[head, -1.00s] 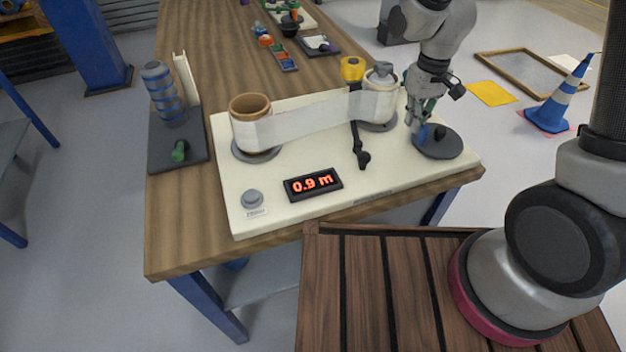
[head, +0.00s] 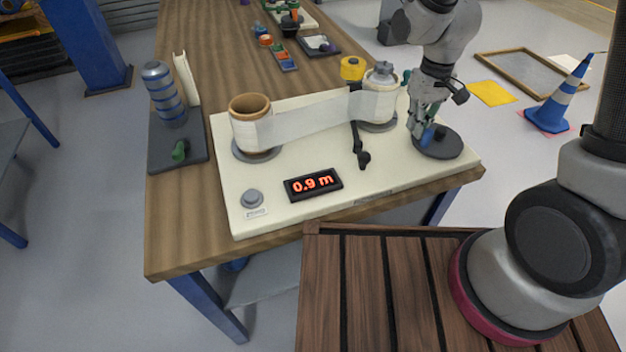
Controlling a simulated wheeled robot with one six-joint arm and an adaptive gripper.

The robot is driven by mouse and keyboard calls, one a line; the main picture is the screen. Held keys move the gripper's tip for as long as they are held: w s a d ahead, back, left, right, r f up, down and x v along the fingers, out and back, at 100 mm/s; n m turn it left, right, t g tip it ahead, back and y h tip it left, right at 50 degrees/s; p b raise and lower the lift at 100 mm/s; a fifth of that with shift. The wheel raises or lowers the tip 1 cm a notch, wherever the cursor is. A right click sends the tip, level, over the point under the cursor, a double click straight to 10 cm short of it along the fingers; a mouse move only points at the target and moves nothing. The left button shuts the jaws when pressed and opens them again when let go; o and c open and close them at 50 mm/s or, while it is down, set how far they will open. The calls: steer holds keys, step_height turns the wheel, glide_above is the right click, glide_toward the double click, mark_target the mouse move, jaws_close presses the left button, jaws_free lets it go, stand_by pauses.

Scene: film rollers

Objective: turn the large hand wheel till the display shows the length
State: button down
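The large hand wheel (head: 449,151) is a dark disc at the right end of the cream board. The display (head: 313,184) at the front of the board reads 0.9 m in red. Clear film (head: 310,118) runs from the left roller (head: 249,120) to the right roller (head: 379,103).
A grey button (head: 253,198) is at the board's front left. A black lever (head: 361,148) and a yellow roll (head: 352,68) are near the right roller. A dark tray (head: 190,150) with a blue-striped roll (head: 162,92) stands left of the board.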

steer(key=shift+s+d, duration=0.1)
steer(key=shift+s, duration=0.35)
steer(key=shift+w+a, duration=0.2)
steer(key=shift+a, duration=0.25)
steer(key=shift+r, duration=0.1)
step_height(320, 180, up, 7)
stand_by(0.5)
steer(key=s+d+r+m+t, duration=0.4)
steer(key=s+d+r, duration=1.1)
steer(key=s+r, duration=0.1)
steer(key=shift+s+d+m, duration=0.2)
steer(key=shift+s+m, duration=0.1)
steer(key=shift+s, duration=0.15)
